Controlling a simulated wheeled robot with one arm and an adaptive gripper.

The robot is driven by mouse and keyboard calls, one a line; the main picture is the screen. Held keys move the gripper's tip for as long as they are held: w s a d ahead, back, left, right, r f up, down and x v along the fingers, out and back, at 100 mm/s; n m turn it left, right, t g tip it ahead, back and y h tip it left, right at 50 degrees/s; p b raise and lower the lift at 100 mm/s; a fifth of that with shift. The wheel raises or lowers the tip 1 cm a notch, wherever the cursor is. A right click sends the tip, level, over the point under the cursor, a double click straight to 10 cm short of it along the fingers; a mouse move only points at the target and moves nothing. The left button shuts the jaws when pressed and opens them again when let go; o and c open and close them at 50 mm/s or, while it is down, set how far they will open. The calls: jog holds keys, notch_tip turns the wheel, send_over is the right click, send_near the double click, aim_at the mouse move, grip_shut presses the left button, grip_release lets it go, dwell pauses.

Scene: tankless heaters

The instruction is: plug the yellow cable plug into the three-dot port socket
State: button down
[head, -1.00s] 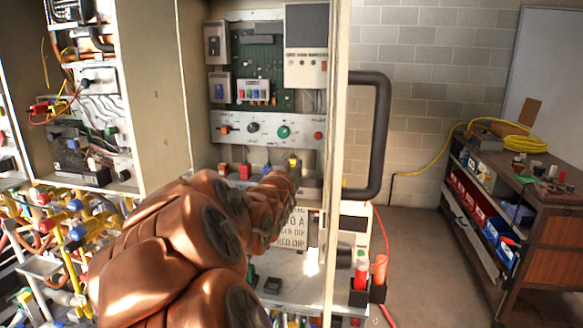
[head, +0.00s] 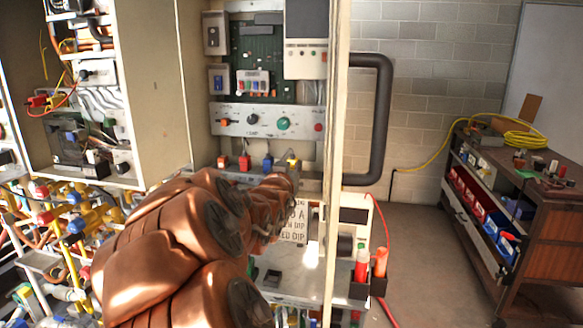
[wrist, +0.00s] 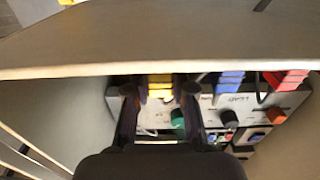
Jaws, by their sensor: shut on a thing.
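My gripper (head: 288,174) is at the shelf below the knob panel in the open cabinet, mostly hidden behind my arm in the head view. In the wrist view, my gripper (wrist: 160,92) has a finger on each side of the yellow plug (wrist: 160,80) and is shut on it. Only a bit of the yellow plug (head: 293,164) shows in the head view. I cannot make out the three-dot port socket or any dot marks, and I cannot tell whether the plug touches a socket.
A blue plug (head: 267,163) and a red plug (head: 245,162) stand left of the yellow one. The knob panel (head: 268,121) is just above. The pale door edge (head: 337,150) and a dark pipe handle (head: 382,125) are close on the right. Open floor lies beyond.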

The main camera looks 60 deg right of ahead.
dwell(0.3)
jog(key=c, duration=0.9)
grip_release()
jog(key=shift+a, duration=0.1)
jog(key=shift+v, duration=3.7)
jog(key=shift+s, duration=0.1)
